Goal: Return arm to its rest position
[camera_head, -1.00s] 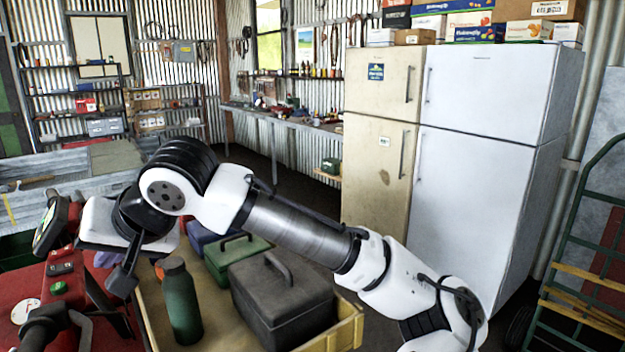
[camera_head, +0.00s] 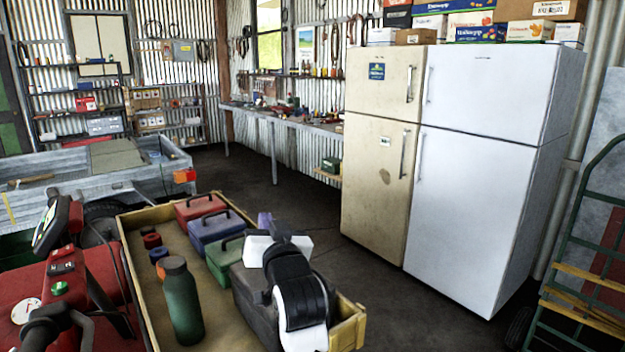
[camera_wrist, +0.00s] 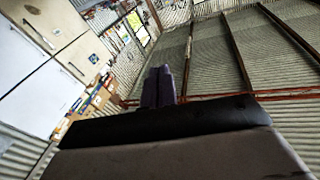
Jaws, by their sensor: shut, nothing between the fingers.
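My arm is folded in close, low over the right part of the wooden tray (camera_head: 140,290) in the head view. My gripper (camera_head: 264,219) points away from me there, with its purple fingertips just showing past the white and black wrist. The wrist view shows the fingers (camera_wrist: 158,86) together, shut and empty, against the ribbed metal wall and roof. My arm hides part of the dark grey toolbox (camera_head: 252,305). I cannot tell whether the arm touches it.
The tray also holds a green bottle (camera_head: 182,302) and red (camera_head: 200,206), blue (camera_head: 215,229) and green (camera_head: 222,262) boxes. A red vehicle body with handlebars (camera_head: 62,275) is at left. A white fridge (camera_head: 475,180) and cream fridge (camera_head: 375,185) stand behind. Open floor lies between tray and fridges.

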